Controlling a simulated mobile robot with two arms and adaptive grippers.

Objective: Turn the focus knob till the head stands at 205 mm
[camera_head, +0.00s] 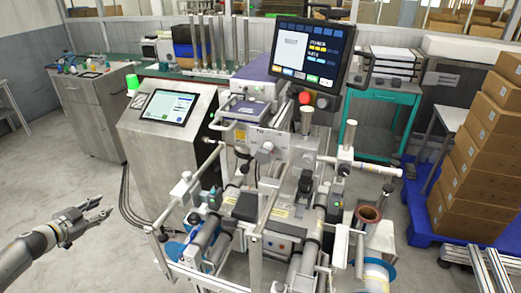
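A metal film-reel machine (287,150) stands in the middle, with rollers, rods and a metal crosspiece that carries small parts. A round grey knob (267,147) shows on the front of the crosspiece, and another small knob (186,176) is on the left side frame. I cannot tell which of them is the focus knob, nor which part is the head. No millimetre scale can be read at this size. My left gripper (104,207) is at the lower left, over the floor, open and empty, well apart from the machine. My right gripper is not in view.
A cabinet with a tilted touchscreen (168,107) and a green lamp (132,82) stands left of the machine. A dark monitor (311,56) hangs above it, with a red button (305,97) below. Stacked cartons (480,150) stand on a blue pallet at right. Floor around my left gripper is clear.

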